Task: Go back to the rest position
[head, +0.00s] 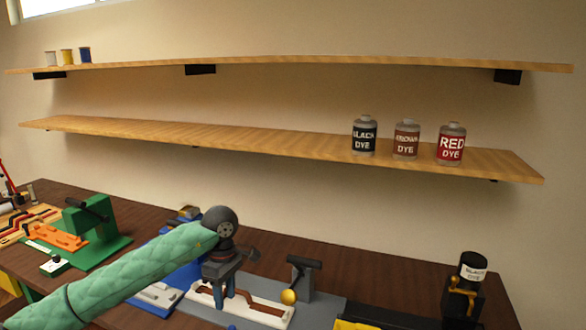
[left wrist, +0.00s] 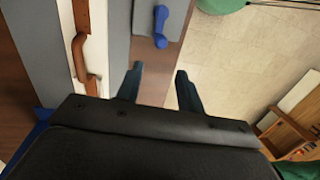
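My left gripper (head: 224,298) points down over the bench, at the end of my green-sleeved arm. In the left wrist view its two dark fingers (left wrist: 158,82) stand apart with nothing between them. In the head view it is in front of or over a white board (head: 268,314) with a brown strap-like piece; whether it touches is hard to tell. In the left wrist view a white strip with a brown piece (left wrist: 80,55) lies left of the fingers. My right gripper cannot be made out in either view.
A lever tool with a yellow ball (head: 289,297) stands right of the gripper. A black dye bottle (head: 473,267) sits in a dark stand at the right. A green press (head: 95,225) is at the left. The wrist view shows floor (left wrist: 240,60).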

